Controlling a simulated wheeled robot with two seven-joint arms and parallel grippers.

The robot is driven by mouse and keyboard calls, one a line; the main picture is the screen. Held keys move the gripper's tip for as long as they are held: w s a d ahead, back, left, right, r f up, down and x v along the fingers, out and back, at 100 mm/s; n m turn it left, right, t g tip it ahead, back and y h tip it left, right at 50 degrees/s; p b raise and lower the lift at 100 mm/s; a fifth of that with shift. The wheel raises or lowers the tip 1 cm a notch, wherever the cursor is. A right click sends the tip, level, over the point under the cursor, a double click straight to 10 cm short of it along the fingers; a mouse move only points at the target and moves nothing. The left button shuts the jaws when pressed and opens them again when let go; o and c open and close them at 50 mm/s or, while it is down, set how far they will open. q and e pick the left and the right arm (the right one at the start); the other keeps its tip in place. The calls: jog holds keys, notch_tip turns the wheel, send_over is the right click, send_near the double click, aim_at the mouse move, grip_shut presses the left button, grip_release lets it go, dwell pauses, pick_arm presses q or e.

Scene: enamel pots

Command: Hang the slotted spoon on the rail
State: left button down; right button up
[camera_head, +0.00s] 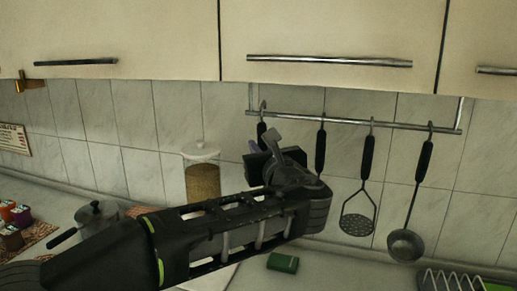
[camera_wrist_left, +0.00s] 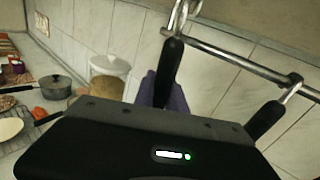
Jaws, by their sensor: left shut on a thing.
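A utensil with a black handle (camera_head: 262,132), taken as the slotted spoon, stands nearly upright at the left end of the metal rail (camera_head: 400,126). Its handle (camera_wrist_left: 169,65) also shows in the left wrist view, with a metal hook at its top beside the rail (camera_wrist_left: 235,58). I cannot tell whether the hook bears on the rail. My left gripper (camera_head: 272,165) is shut on the spoon's handle, below the rail. The spoon's lower end is hidden behind my gripper and arm. My right gripper is not in view.
A black-handled utensil (camera_head: 320,152), a masher (camera_head: 357,218) and a ladle (camera_head: 406,244) hang to the right. Cabinets (camera_head: 330,30) overhang the rail. A lidded jar (camera_head: 202,178), a pot (camera_head: 97,216), a green box (camera_head: 283,262) and a dish rack (camera_head: 455,281) stand on the counter.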

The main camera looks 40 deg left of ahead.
pick_arm(q)
jog(key=w+a+f, duration=0.2)
jog(key=w, duration=0.3)
jog(key=shift+w+b, duration=0.35)
dwell(0.6)
jog(key=shift+f, duration=0.15)
jog(key=c, duration=1.3)
grip_release()
jog(key=b+v, duration=0.2)
jog(key=v, duration=0.5)
jog(key=shift+s+d, duration=0.25)
jog(key=shift+d, duration=0.05)
